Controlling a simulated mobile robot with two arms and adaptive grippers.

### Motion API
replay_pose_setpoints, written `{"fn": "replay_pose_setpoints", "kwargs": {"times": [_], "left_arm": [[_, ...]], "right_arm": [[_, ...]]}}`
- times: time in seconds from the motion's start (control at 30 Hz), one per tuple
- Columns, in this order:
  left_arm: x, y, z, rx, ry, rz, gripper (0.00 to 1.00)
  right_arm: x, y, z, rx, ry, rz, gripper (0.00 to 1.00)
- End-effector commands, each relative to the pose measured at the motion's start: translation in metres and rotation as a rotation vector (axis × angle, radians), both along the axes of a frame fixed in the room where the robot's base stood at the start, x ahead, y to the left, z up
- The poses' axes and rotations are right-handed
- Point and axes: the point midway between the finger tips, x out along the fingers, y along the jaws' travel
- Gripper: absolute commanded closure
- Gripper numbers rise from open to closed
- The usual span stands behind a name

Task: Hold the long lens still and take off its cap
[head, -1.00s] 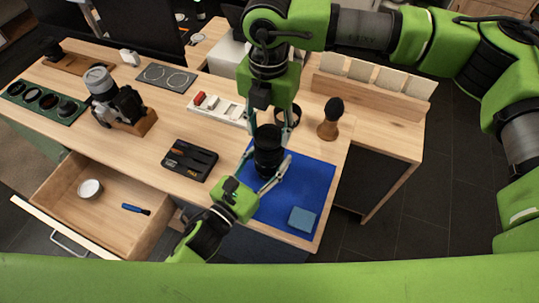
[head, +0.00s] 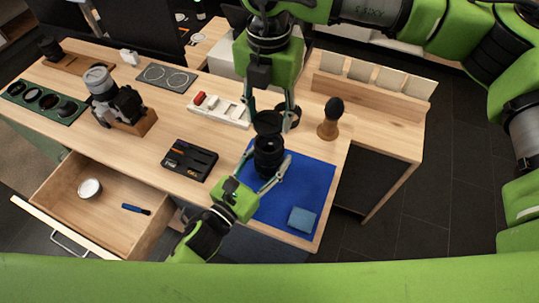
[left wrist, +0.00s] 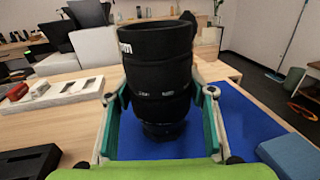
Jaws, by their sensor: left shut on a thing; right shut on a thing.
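The long black lens (head: 268,158) stands upright on the blue mat (head: 312,182). My left gripper (head: 267,172) is shut around its barrel from the front. In the left wrist view the lens (left wrist: 158,78) sits between the two fingers, and no cap shows on its upper rim. The black round cap (head: 268,122) is between the fingers of my right gripper (head: 269,119), just above the lens. The right gripper is shut on the cap from above. The head view does not clearly show the gap between cap and lens.
A blue cloth block (head: 302,219) lies on the mat's front corner. A black tool tray (head: 189,160) is left of the mat, and a white tray (head: 220,112) lies behind. A dark-tipped brush (head: 331,118) stands at right. The drawer (head: 100,205) is open at front left.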

Motion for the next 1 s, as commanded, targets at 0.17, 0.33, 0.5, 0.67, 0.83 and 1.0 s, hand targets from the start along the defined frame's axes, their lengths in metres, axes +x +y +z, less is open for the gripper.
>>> {"fn": "replay_pose_setpoints", "kwargs": {"times": [0.17,0.33,0.5,0.67,0.83,1.0], "left_arm": [[0.0,0.0,0.0,0.0,0.0,0.0,0.89],[0.0,0.0,0.0,0.0,0.0,0.0,0.31],[0.0,0.0,0.0,0.0,0.0,0.0,0.31],[0.0,0.0,0.0,0.0,0.0,0.0,0.31],[-0.012,0.008,-0.001,0.0,0.002,0.001,0.31],[-0.039,0.026,-0.002,0.001,0.004,0.001,0.31]], "right_arm": [[0.0,0.0,0.002,0.0,0.0,0.0,0.8],[0.0,0.0,0.002,0.0,0.0,0.0,0.8],[0.0,0.0,0.002,0.0,0.0,0.0,0.8],[0.0,0.0,0.001,0.0,0.0,0.0,0.8],[0.0,0.0,0.001,0.0,0.0,0.0,0.8],[0.0,0.0,0.001,0.0,0.0,0.0,0.8]]}}
